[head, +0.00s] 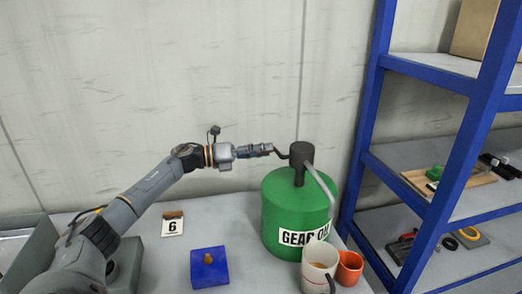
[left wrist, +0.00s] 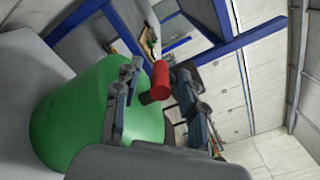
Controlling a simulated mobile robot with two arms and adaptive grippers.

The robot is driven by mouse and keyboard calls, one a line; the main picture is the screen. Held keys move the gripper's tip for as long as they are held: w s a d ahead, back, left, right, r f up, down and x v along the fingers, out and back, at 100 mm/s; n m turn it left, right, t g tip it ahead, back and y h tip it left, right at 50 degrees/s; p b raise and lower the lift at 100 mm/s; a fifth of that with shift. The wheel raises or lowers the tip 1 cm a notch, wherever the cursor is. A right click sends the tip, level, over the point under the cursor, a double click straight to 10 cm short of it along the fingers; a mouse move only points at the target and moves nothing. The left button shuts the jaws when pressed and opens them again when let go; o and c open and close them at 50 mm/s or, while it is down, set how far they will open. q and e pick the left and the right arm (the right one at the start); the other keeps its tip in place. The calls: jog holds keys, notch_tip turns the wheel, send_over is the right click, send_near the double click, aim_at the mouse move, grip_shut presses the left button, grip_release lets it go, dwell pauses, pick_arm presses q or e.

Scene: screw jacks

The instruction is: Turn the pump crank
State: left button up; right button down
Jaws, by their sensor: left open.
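A green gear oil can (head: 282,208) stands on the grey table, with a dark pump head (head: 301,152) on top and a grey spout bending down to the right. The pump's dark crank arm (head: 281,155) sticks out to the left. In the left wrist view its red handle (left wrist: 160,80) lies between my fingers, and the green can (left wrist: 75,125) fills the left part. My left gripper (head: 268,150) is open at the crank handle, a finger on each side of it; I cannot tell whether either touches it. My right gripper is not in view.
A blue block (head: 209,267) and a number 6 card (head: 172,227) are on the table. A blue shelf rack (head: 365,120) stands close at the right.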

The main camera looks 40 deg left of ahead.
pick_arm(q)
grip_shut()
jog(key=shift+f, duration=0.1)
jog(key=shift+s+d+f+n, duration=0.25)
jog(key=shift+f+n, duration=0.35)
jog(key=shift+n, duration=0.55)
jog(key=shift+s+d+f+n, duration=0.25)
jog(key=shift+f+n, duration=0.4)
jog(key=shift+n, duration=0.55)
jog(key=shift+s+d+f+n, duration=0.15)
jog(key=shift+d+f+n, duration=0.15)
jog(key=shift+f+n, duration=0.6)
jog(key=shift+r+n, duration=0.25)
jog(key=shift+n, duration=0.1)
grip_release()
jog(key=shift+s, duration=0.1)
